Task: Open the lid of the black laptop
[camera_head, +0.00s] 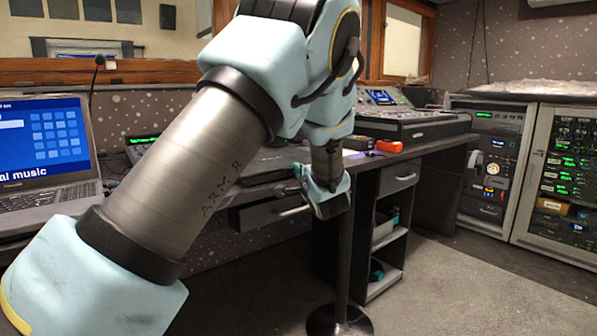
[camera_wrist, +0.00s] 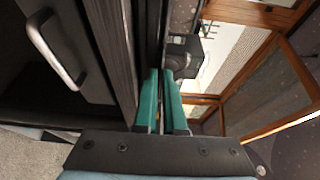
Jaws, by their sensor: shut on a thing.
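The black laptop (camera_head: 268,162) lies flat and looks closed on the desk, partly behind my arm in the head view. My gripper (camera_head: 300,172) is at the desk's front edge, at the laptop's near right side. In the wrist view its two teal fingers (camera_wrist: 163,76) are close together, with a thin dark edge running between their tips. They appear shut on the laptop's front edge. The exact contact is too small to see, and I cannot tell whether the lid is raised at all.
A grey laptop (camera_head: 45,150) with a lit blue screen stands open at the left. The desk's drawer (camera_wrist: 60,45) is just below my gripper. A mixing console (camera_head: 410,120) and an orange object (camera_head: 389,146) are to the right. Equipment racks (camera_head: 495,165) stand beyond open carpet.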

